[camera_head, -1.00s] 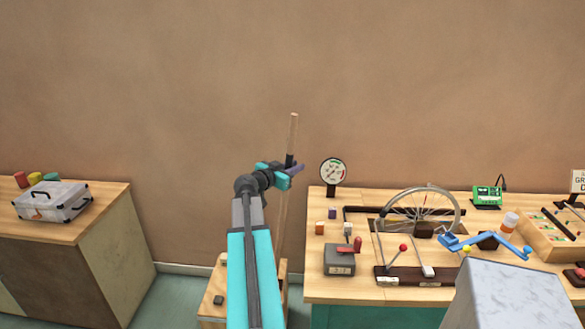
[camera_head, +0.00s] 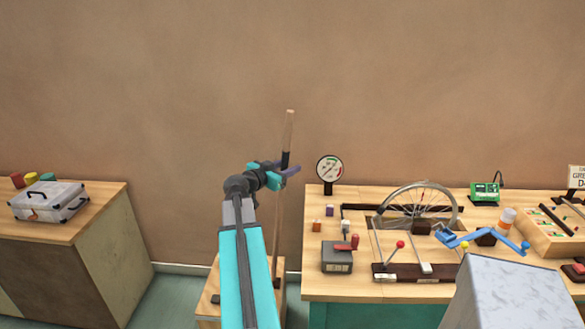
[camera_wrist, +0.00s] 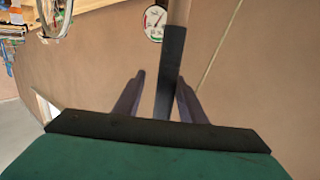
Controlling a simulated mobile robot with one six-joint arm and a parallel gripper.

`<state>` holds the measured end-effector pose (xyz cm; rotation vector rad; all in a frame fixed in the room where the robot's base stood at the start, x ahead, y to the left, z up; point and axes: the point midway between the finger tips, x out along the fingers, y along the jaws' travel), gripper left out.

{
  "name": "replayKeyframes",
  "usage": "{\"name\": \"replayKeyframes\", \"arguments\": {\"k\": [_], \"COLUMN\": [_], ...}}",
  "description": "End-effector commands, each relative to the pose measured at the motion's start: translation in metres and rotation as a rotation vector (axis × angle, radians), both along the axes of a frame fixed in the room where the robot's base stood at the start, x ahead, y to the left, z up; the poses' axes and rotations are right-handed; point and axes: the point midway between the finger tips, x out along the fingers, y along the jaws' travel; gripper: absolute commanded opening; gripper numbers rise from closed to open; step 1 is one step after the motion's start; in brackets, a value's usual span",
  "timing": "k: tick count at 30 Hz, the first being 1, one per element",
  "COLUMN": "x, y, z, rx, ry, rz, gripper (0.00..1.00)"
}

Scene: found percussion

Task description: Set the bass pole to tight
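The bass pole (camera_head: 278,220) is a thin wooden pole rising, slightly tilted, from a low wooden box (camera_head: 208,312). It has a black grip (camera_head: 286,159) near its top. My gripper (camera_head: 290,170) is at this grip. In the wrist view its two fingers (camera_wrist: 160,90) stand either side of the black grip (camera_wrist: 168,85), with wall showing in gaps between fingers and grip. The round gauge (camera_head: 329,169) with coloured zones stands at the workbench's back left corner and also shows in the wrist view (camera_wrist: 155,22). Its reading is too small to tell.
The workbench (camera_head: 315,285) at right carries a grey crank box (camera_head: 337,258), a bicycle wheel (camera_head: 440,191), a blue lever (camera_head: 485,237) and a green device (camera_head: 485,191). A silver case (camera_head: 48,202) lies on the left cabinet. The wall behind the pole is bare.

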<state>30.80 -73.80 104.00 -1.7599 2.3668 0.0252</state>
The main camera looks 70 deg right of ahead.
Motion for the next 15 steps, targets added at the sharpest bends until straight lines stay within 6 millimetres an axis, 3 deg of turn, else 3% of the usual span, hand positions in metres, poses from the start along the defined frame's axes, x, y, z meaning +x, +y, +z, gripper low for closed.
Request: {"name": "replayKeyframes", "arguments": {"k": [15], "x": [0.022], "y": [0.078], "z": [0.011], "rx": [-0.001], "ry": [0.000], "rz": [0.000], "gripper": [0.37]}}
